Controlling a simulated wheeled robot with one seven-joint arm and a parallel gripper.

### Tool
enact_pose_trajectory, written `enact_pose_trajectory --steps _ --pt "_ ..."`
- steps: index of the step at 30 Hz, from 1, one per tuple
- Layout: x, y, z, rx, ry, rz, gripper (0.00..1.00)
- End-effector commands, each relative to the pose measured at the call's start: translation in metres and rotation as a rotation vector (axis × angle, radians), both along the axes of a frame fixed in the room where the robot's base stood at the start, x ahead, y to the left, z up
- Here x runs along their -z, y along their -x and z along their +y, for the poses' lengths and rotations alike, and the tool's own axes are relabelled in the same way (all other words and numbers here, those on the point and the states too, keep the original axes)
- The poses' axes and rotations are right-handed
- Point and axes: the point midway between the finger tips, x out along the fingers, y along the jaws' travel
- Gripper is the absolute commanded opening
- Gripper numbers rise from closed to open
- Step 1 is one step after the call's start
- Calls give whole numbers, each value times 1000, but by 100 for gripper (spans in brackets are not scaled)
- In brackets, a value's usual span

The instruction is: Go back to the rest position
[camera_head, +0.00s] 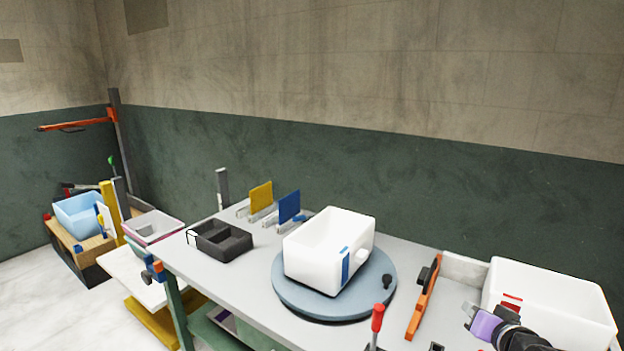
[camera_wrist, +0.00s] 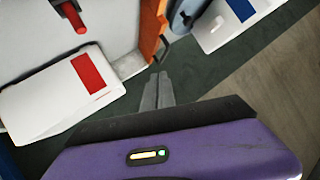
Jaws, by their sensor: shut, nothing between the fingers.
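My gripper (camera_head: 469,314), with its purple body, shows at the lower right of the head view, in front of the white bin with a red label (camera_head: 555,300). In the wrist view its two grey fingers (camera_wrist: 159,76) are together with nothing between them. The fingers are apart from the bins around them. No rest position is marked in either view.
A white bin with a blue label (camera_head: 330,245) stands on a round blue-grey turntable (camera_head: 290,300). An orange upright part (camera_head: 424,297) and a red-handled lever (camera_head: 377,318) stand near my gripper. A black divided tray (camera_head: 220,240) lies on the grey table's left.

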Motion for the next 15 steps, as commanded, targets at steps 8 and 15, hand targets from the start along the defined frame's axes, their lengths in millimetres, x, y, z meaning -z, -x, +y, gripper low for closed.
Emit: enact_pose_trajectory --steps 8,15 --pt "18 75 33 49 109 -195 0" --pt "25 162 66 71 202 -308 0"
